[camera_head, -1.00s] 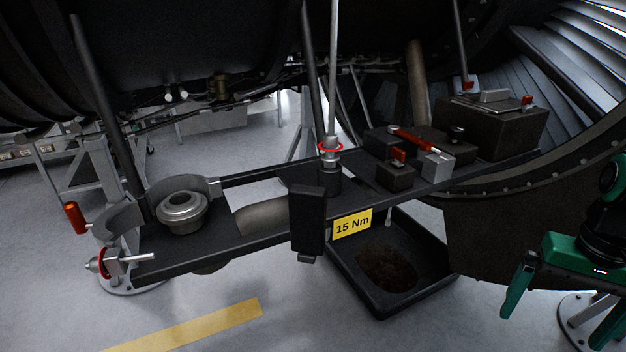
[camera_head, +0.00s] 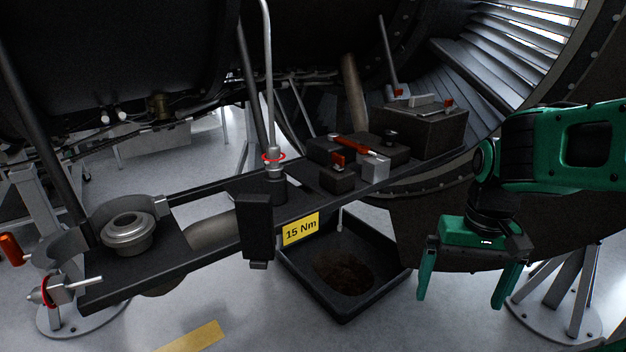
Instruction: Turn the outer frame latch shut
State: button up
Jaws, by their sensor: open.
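The dark frame (camera_head: 190,265) runs from lower left to upper right across the view. At its left end is a round clamp band (camera_head: 85,222) with an orange handle (camera_head: 10,249) and a metal pin fitting (camera_head: 60,290) with a red ring. Farther right, a small black block carries a red lever (camera_head: 338,160), with a longer red-handled bar (camera_head: 355,146) behind it. I cannot tell which of these is the outer frame latch. My green gripper (camera_head: 459,300) hangs at the right, fingers down, wide apart and empty, clear of the frame.
A black drip tray (camera_head: 290,282) lies on the floor below the frame. A yellow "15 Nm" label (camera_head: 300,230) hangs on the frame's front beside a black holder (camera_head: 255,228). A black box (camera_head: 420,130) stands at the frame's right end. A metal stand (camera_head: 570,300) is behind my gripper.

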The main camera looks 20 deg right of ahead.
aim_at(448, 103)
jog(key=k, duration=1)
jog(key=z, duration=0.7)
jog(key=i, duration=1)
jog(key=u, duration=0.05)
